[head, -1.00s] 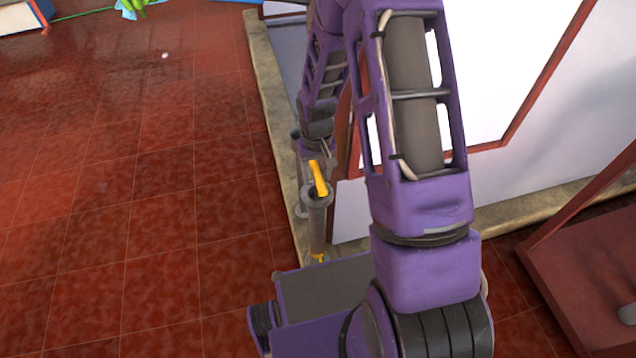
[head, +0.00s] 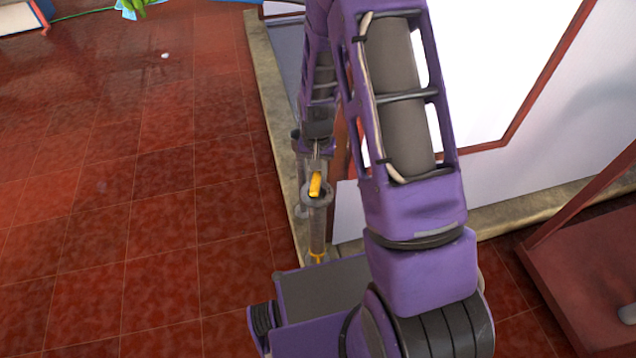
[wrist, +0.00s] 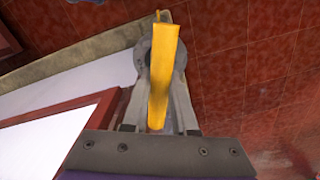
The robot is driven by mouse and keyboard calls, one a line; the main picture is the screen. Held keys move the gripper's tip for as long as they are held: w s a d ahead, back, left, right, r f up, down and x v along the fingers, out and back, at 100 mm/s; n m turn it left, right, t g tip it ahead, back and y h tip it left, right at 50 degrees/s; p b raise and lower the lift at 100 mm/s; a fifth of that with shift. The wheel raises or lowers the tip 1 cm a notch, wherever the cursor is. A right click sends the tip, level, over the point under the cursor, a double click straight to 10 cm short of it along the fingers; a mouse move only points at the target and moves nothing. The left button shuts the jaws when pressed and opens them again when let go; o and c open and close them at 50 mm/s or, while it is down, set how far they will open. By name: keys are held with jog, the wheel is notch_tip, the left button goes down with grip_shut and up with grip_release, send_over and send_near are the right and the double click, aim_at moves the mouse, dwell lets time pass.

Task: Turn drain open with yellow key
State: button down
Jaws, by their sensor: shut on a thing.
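In the wrist view the key (wrist: 162,65) is a long yellow bar running between the fingers of my gripper (wrist: 160,95). My gripper is shut on it. A round grey collar (wrist: 143,57) shows behind the key at the fingertips. In the head view my gripper (head: 316,160) is small and partly hidden by my arm. How far the key sits into the pipe cannot be told.
A stone curb (head: 265,95) and a white panel with red trim (head: 480,80) stand close behind the pipe. Open red tiled floor (head: 140,200) lies to the left. A dark red structure (head: 590,255) is at the right.

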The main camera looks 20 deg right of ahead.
jog(key=shift+m, duration=0.3)
jog(key=m, duration=0.4)
jog(key=shift+m, duration=0.3)
jog(key=m+p, duration=0.1)
jog(key=m, duration=0.2)
jog(key=shift+r+m, duration=0.1)
jog(key=shift+m, duration=0.8)
